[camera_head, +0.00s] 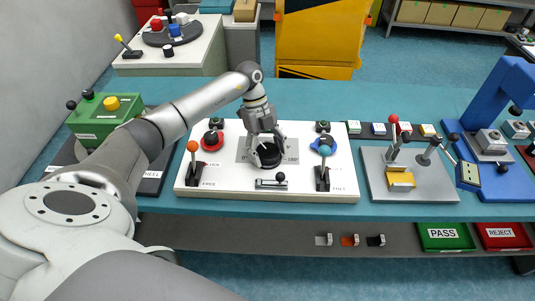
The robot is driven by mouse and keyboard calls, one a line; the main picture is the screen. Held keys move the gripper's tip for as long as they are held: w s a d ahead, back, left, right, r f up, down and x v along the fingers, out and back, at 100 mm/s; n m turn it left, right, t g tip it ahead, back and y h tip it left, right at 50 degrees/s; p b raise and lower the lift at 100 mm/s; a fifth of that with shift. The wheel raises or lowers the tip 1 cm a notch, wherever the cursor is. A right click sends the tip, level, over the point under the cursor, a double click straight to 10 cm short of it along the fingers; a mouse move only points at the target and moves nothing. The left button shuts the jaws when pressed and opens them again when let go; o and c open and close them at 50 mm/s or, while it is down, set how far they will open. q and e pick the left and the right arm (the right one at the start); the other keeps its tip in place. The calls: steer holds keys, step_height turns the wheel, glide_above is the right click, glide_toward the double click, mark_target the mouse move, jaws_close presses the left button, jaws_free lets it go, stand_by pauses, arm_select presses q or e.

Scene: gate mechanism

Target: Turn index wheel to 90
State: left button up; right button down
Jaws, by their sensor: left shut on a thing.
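The index wheel (268,157) is a black round knob on a grey square plate in the middle of the white panel (225,189). Labels by the plate read 90 above and 180 to the right. My left gripper (267,153) comes down over the wheel from above and is shut on it. Its fingers and wrist hide part of the wheel and the 90 label. The wheel's exact pointer angle cannot be read. My right gripper is not in view.
On the panel, an orange-tipped lever (194,160) and a red knob (212,139) are on the left, a blue knob (323,145) and a dark lever (322,175) on the right. A small black-knobbed slider (272,183) sits in front. A grey clamp fixture (421,178) stands further right.

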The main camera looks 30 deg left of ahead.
arm_select(q)
steer(key=m+g+y+b, duration=0.1)
steer(key=m+b, duration=0.1)
steer(key=m, duration=0.2)
steer(key=shift+f, duration=0.1)
steer(key=shift+m+g+y+b, duration=0.4)
steer(key=shift+m+b, duration=0.3)
steer(key=shift+m, duration=0.8)
steer(key=o, duration=0.9)
steer(key=shift+o, duration=0.2)
steer(key=v, duration=1.2)
steer(key=shift+w+d, duration=0.1)
